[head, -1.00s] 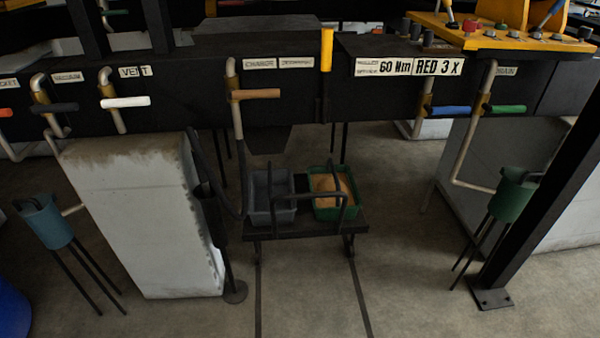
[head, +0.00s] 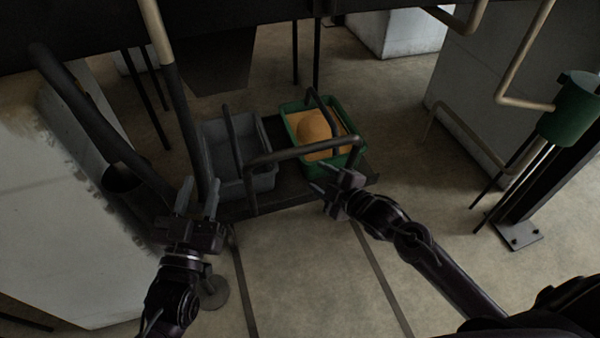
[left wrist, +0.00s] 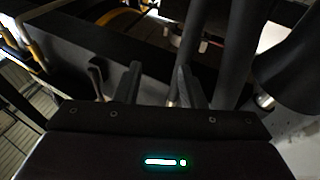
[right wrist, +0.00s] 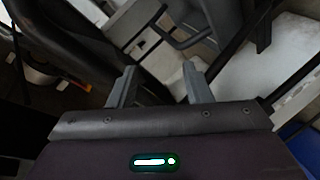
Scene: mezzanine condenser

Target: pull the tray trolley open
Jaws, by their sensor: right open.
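The tray trolley (head: 290,190) is a low dark platform under the black frame. It carries an empty-looking grey tray (head: 262,178) on the left and a green tray (head: 290,120) with an orange-tan load on the right. Its dark bar handle (head: 300,151) rises at the near edge, in front of the trays. My left gripper (head: 198,194) is open and empty, left of the trolley by a dark slanting pipe. My right gripper (head: 322,181) is open and empty, just below the handle's right part; contact cannot be told. A dark bar loop (right wrist: 185,42) shows ahead in the right wrist view.
A pale stained block (head: 70,230) stands on the left. Dark pipes slope down near my left gripper. A green funnel (head: 568,108) on thin legs and a post foot (head: 512,236) stand at right.

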